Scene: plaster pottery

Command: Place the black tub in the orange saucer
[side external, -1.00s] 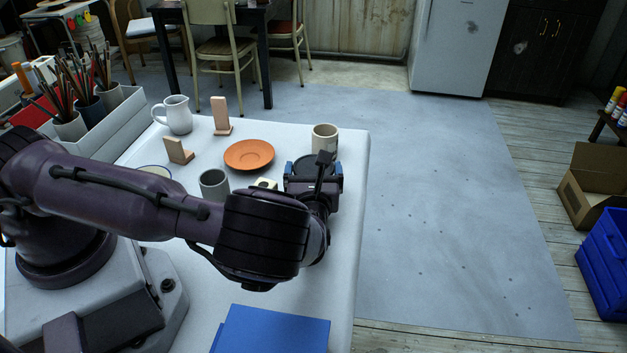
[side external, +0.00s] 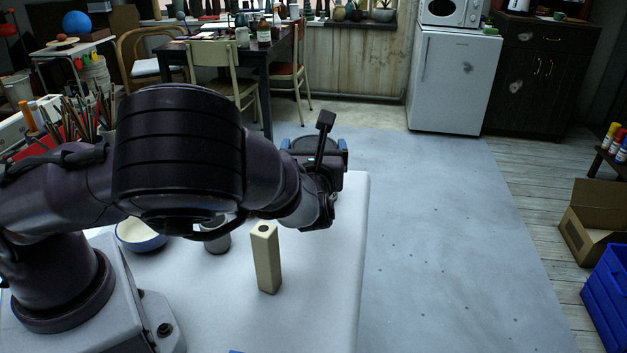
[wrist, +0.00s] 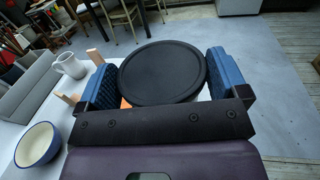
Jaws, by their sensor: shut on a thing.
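My gripper (side external: 314,150) is shut on the black tub (side external: 315,142) and holds it up above the far right part of the white table. In the wrist view the tub (wrist: 162,72) is a round black shape between my two blue-padded fingers. Only a small sliver of the orange saucer (wrist: 125,103) shows in the wrist view, beside the left finger and past the tub. My arm hides the saucer in the side view. I cannot tell how far above the saucer the tub is.
A tall cream block (side external: 266,260) stands upright on the table (side external: 325,300). A grey cup (side external: 217,240) and a blue-rimmed bowl (side external: 140,237) stand to its left. A white jug (wrist: 70,66) and wooden pieces (wrist: 95,57) are left of the tub. The table's front right is clear.

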